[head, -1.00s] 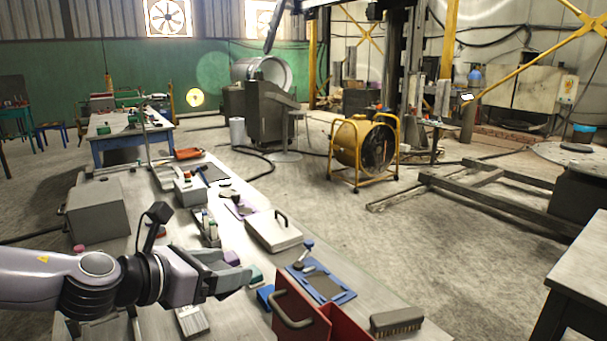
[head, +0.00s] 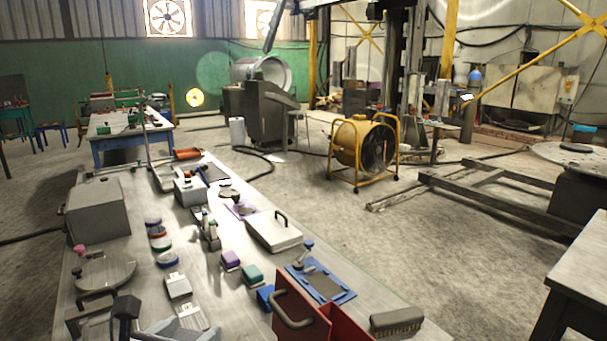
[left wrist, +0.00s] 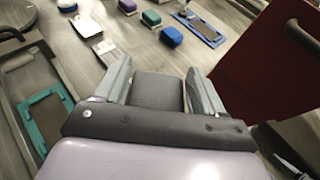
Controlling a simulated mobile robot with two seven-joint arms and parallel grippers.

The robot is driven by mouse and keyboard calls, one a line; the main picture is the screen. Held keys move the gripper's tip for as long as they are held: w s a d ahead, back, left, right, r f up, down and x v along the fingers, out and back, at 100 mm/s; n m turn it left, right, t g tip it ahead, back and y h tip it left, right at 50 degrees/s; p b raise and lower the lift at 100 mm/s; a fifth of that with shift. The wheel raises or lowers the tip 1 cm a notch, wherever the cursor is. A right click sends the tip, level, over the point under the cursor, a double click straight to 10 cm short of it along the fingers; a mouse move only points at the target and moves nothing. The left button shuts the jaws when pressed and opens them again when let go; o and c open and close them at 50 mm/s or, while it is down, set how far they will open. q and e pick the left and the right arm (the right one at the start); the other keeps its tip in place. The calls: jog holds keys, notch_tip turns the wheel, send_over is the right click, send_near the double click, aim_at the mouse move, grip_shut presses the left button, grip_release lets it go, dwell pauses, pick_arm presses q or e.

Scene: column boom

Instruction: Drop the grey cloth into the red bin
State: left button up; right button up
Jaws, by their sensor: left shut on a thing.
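The red bin (head: 345,326) stands at the near end of the bench in the head view, cut off by the bottom edge. In the left wrist view its dark red wall (left wrist: 240,75) is at the upper right. My left gripper (left wrist: 160,85) is left of the bin and apart from it. Its fingers are spread around a dark grey piece, which appears to be the grey cloth (left wrist: 158,90), and are shut on it. My right gripper is not in view.
A brush (head: 397,321) lies right of the bin. A blue tray (head: 322,282), a blue block (head: 266,297), a green block (head: 252,274) and a purple block (head: 230,260) lie behind it. A teal frame (left wrist: 45,115) lies left of the gripper. A table (head: 580,270) stands at the right.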

pick_arm(q)
jog(key=s+a+f+n+y, duration=0.2)
jog(key=s+a, duration=0.1)
jog(key=s, duration=0.1)
jog(key=shift+s+a+f+y, duration=0.3)
jog(key=shift+s+f+y, duration=0.1)
jog(key=shift+d+f, duration=0.1)
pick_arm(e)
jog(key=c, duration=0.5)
pick_arm(q)
jog(key=shift+a, duration=0.2)
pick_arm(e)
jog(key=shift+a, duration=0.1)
